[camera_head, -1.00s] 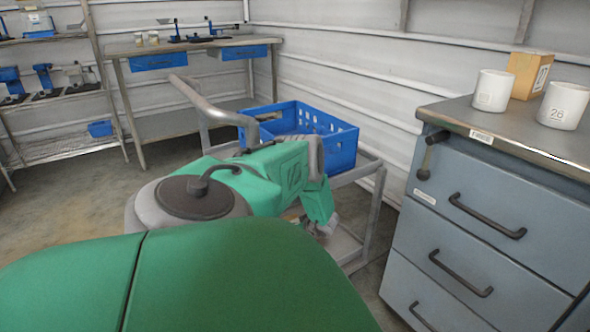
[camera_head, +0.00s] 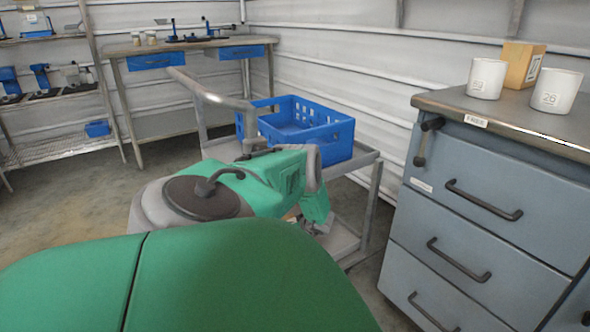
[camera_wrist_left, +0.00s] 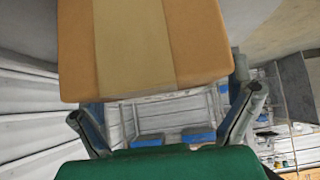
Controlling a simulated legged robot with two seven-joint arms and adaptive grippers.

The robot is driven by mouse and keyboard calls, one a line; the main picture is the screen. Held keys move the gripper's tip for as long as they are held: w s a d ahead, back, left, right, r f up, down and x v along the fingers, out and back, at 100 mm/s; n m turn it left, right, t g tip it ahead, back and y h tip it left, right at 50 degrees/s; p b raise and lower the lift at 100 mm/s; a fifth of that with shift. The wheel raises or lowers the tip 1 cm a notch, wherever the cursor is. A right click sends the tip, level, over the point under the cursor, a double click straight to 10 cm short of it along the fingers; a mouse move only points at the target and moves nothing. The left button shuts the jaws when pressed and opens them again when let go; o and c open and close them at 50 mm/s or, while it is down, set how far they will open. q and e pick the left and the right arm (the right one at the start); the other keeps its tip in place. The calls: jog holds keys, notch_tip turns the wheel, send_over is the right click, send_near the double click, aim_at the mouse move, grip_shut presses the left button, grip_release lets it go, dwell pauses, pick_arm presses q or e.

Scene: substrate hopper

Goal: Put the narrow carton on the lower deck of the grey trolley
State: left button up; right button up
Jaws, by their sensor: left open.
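A brown carton (camera_wrist_left: 150,45) with a paler tape strip fills the upper middle of the left wrist view. My left gripper (camera_wrist_left: 166,104) is open, with one finger on each side near the carton's lower edge; I cannot tell whether they touch it. In the head view the left arm reaches down over the grey trolley (camera_head: 368,210), and the gripper (camera_head: 321,226) is mostly hidden behind my arm, close above the lower deck (camera_head: 342,243). Only a small brown patch shows beside it there. My right gripper is not in view.
A blue crate (camera_head: 335,143) stands on the trolley's upper deck. To the right, a blue-grey drawer cabinet (camera_head: 470,215) carries two white cups (camera_head: 487,78) (camera_head: 556,92) and another carton (camera_head: 522,66). A workbench (camera_head: 190,47) and shelves (camera_head: 60,150) stand at the back left.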

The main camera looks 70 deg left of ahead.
pick_arm(q)
jog(key=p+v, duration=0.7)
jog(key=v, duration=0.4)
jog(key=w+d+f+m+t+h, duration=0.1)
jog(key=w+d+m+t, duration=0.15)
jog(key=d, duration=0.75)
jog(key=w+d+m+t+h, duration=0.1)
jog(key=w+d+m, duration=0.3)
jog(key=d, duration=0.5)
jog(key=w+d+f+m+t+h, duration=0.1)
jog(key=w+d+m+t, duration=0.2)
jog(key=d, duration=0.7)
jog(key=s+d+r+m+g+h, duration=0.1)
jog(key=s+d+r+m+h, duration=0.25)
jog(key=d, duration=0.55)
jog(key=s+d+r+m+h, duration=0.1)
jog(key=s+d+r+m, duration=0.1)
jog(key=s+d+m, duration=0.55)
jog(key=s+d+r+m+g+h, duration=0.1)
jog(key=s+d+r+g, duration=0.1)
jog(key=s+d+r, duration=0.3)
jog(key=s, duration=0.2)
jog(key=shift+s+m, duration=0.3)
jog(key=shift+m, duration=0.05)
jog(key=shift+r, duration=0.1)
